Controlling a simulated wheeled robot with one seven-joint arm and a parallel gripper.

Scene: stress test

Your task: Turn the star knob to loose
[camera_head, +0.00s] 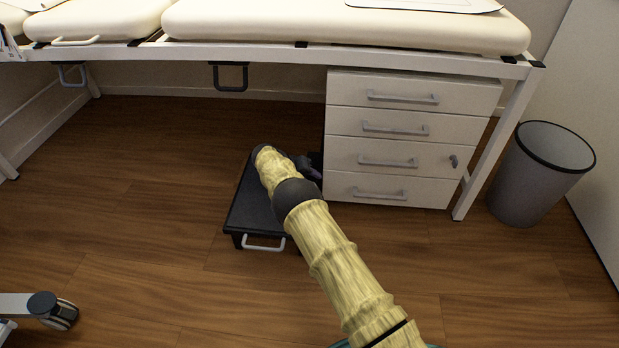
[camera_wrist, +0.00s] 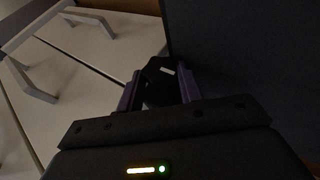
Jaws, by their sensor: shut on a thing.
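The star knob (camera_wrist: 160,72) is a small black knob with a short white mark, in the middle of the wrist view. My gripper (camera_wrist: 157,92) has a purple finger on either side of it and is shut on it. The lighting is dim, so the knob's lobes and its mount are hard to make out. In the head view my gripper (camera_head: 306,169) is small and dark, low beside the drawer cabinet, partly behind my arm. I cannot make out the knob in that view.
A black low step (camera_head: 248,205) with a white handle stands under my forearm. The white drawer cabinet (camera_head: 394,150) is close to the right of my gripper. The cream couch (camera_head: 345,25) overhangs behind. A grey bin (camera_head: 541,175) stands far right.

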